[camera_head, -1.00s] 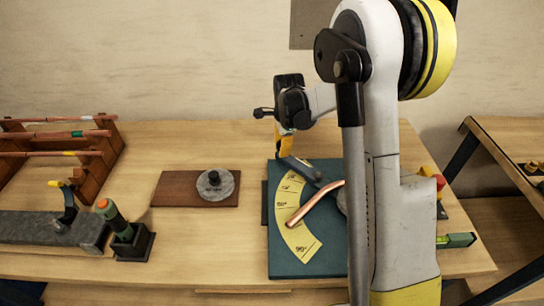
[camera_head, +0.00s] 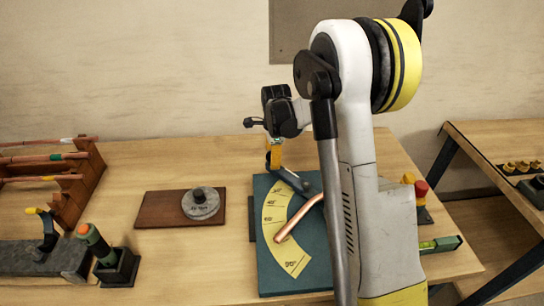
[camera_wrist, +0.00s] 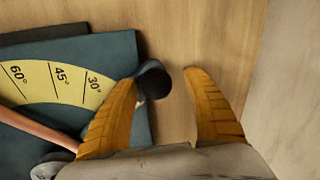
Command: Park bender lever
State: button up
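The bender is a dark teal plate (camera_head: 313,262) with a yellow angle scale (camera_head: 273,222). Its dark grey lever (camera_head: 294,181) lies across the plate's far part, near the 30° end of the scale. A copper tube (camera_head: 300,217) lies over the plate. My gripper (camera_head: 274,160) is at the lever's outer end. In the wrist view, my gripper (camera_wrist: 160,76) has its two orange fingers apart. The lever's black rounded end (camera_wrist: 153,82) shows between them, close against the left finger; contact cannot be told. The left finger hides part of the lever. My arm hides the plate's right side.
A brown board with a round grey weight (camera_head: 200,203) lies left of the bender. A tube rack (camera_head: 75,195) and a green tool in a black holder (camera_head: 108,257) stand further left. A red button (camera_head: 421,189) and a green level (camera_head: 440,244) are at the right.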

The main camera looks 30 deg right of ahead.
jog(key=shift+a, duration=0.1)
notch_tip(320, 180, up, 12)
jog(key=s, duration=0.2)
jog(key=shift+s+a, duration=0.15)
jog(key=shift+a, duration=0.15)
jog(key=shift+f, duration=0.1)
